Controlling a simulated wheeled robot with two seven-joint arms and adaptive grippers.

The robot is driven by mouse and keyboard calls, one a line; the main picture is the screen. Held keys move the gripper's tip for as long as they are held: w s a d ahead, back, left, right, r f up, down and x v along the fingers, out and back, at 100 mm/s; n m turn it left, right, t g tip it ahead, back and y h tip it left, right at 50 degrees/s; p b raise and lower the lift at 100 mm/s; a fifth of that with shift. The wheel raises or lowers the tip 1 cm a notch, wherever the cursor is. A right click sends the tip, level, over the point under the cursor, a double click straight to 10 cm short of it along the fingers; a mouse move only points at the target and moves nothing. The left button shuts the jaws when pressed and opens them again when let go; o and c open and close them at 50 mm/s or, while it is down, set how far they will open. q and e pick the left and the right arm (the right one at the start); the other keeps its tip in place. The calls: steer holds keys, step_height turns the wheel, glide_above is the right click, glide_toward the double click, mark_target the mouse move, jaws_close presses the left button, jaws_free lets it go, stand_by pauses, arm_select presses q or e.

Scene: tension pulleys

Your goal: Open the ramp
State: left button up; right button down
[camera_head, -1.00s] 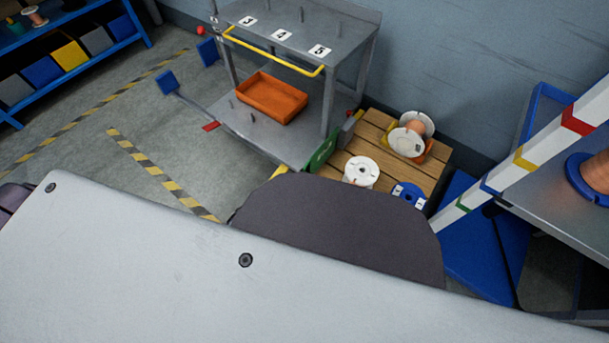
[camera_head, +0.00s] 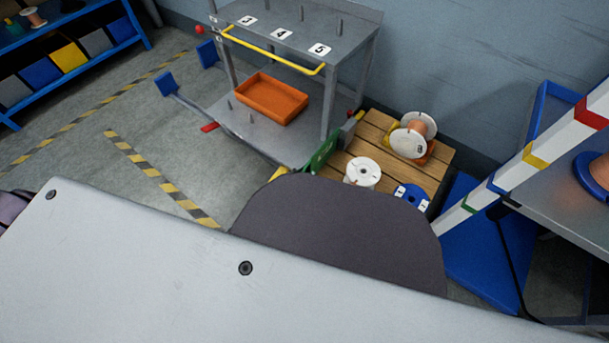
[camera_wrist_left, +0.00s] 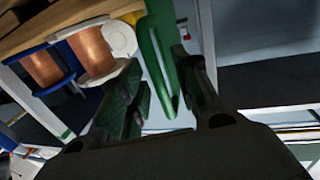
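The grey cart (camera_head: 276,139) stands at upper centre in the head view, with a lower deck and a yellow bar (camera_head: 273,52). I cannot tell for sure which part is the ramp. A green flat part (camera_head: 324,152) stands at the deck's near right corner. In the left wrist view a long green bar (camera_wrist_left: 160,62) hangs between the fingers of my left gripper (camera_wrist_left: 165,82). The fingers are apart, with gaps showing beside the bar. In the head view I cannot make out the left gripper's fingers; my own grey and dark body parts cover the front. My right gripper is not seen.
An orange tray (camera_head: 271,98) sits on the lower deck. A wooden pallet (camera_head: 372,132) with spools stands to its right. A striped pole (camera_head: 520,167) and a grey table (camera_head: 560,205) are at right. The floor at left (camera_head: 100,168) is clear, and a blue shelf stands beyond.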

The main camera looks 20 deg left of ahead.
arm_select(q)
jaws_close()
stand_by(0.4)
steer(key=shift+s+a, duration=0.1)
